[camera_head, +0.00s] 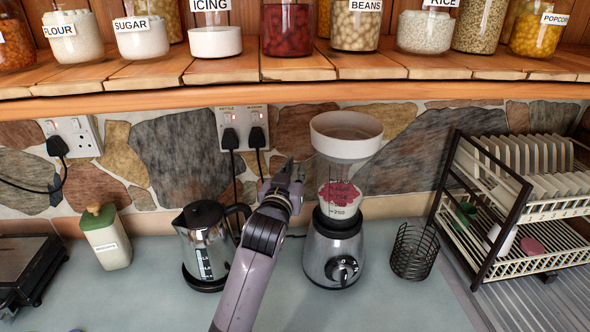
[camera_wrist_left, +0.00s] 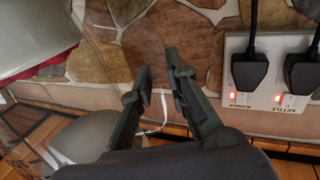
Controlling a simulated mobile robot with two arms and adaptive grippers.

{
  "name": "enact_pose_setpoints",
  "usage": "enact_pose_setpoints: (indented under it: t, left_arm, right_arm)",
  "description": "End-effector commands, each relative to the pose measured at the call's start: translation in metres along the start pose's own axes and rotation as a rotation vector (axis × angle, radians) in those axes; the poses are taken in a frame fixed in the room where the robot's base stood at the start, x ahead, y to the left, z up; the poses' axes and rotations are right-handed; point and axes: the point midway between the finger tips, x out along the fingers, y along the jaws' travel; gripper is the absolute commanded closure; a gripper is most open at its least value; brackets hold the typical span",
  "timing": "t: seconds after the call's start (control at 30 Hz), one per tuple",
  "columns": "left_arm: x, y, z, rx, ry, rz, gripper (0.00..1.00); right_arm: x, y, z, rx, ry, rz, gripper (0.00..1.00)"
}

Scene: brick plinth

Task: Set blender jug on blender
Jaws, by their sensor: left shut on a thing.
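The blender jug (camera_head: 338,178) is clear, with measuring marks, something red and white inside low down, and a wide white top (camera_head: 346,135). It stands upright directly over the blender base (camera_head: 333,250), a silver body with a black collar and a dial. I cannot tell whether it is fully seated. My left gripper (camera_head: 284,178) is at the jug's left side, shut on it, likely at its clear handle. In the left wrist view the fingers (camera_wrist_left: 162,78) are close together, with the see-through jug at the left. My right gripper is not in view.
A black wire holder (camera_head: 414,252) is close right of the base, then a dish rack (camera_head: 515,210). A green-topped bottle (camera_head: 105,238) stands left. A wooden shelf (camera_head: 300,92) with jars overhangs behind. The front counter is clear.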

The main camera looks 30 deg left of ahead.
Motion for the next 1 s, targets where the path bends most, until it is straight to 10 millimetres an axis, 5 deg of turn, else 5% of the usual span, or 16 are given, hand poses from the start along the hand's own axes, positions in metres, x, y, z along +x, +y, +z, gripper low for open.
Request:
enact_pose_setpoints:
  t: [0.47, 1.0]
  left_arm:
    - [-0.002, 0.0, 0.006, 0.005, -0.013, -0.001, 0.76]
    - [-0.044, 0.0, 0.003, 0.002, -0.007, 0.0, 0.76]
  right_arm:
    - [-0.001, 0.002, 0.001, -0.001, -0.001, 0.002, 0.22]
    - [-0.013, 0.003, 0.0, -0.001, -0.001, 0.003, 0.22]
